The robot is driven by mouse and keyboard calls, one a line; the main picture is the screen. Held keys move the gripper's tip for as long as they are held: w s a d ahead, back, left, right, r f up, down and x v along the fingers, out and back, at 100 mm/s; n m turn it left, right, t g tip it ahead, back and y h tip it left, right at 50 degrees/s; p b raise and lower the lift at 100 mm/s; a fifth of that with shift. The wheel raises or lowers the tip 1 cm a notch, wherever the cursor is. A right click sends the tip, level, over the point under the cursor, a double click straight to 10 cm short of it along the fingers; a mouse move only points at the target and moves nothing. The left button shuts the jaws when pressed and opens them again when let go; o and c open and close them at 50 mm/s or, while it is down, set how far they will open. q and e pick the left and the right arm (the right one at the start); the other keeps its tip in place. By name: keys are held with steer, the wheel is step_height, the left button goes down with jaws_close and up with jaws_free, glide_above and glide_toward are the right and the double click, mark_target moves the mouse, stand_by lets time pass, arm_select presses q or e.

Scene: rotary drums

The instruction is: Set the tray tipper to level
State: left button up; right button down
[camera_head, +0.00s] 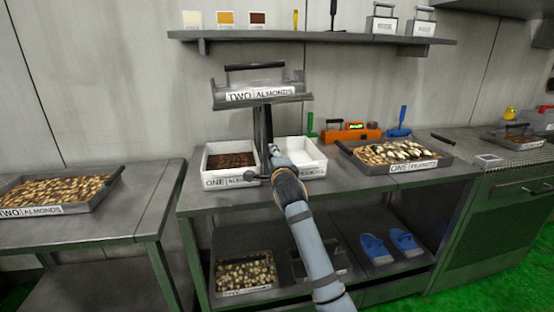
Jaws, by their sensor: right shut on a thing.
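The tray tipper is a dark stand with a post (262,128) on the middle bench. At its top is a grey tray (262,88) labelled TWO ALMONDS, with a black bar handle above. The tray looks close to level; a small tilt is hard to judge here. My right gripper (275,154) is at the post, below the tray, and is shut on what appears to be the tipper's handle; the grip itself is mostly hidden. My left gripper is not in view.
A white bin (205,162) with dark contents and another white bin (318,160) flank the post. A tray of nuts labelled ONE (398,169) is to the right; a TWO ALMONDS tray (50,210) is on the left bench. A wall shelf (320,37) is above.

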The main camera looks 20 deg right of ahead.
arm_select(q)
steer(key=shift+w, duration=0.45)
arm_select(e)
steer(key=shift+w+a+f+m, duration=0.1)
steer(key=shift+a+f+m, duration=0.1)
steer(key=shift+a+m, duration=0.15)
steer(key=c, duration=0.9)
jaws_free()
steer(key=shift+r, duration=0.15)
steer(key=v, duration=1.2)
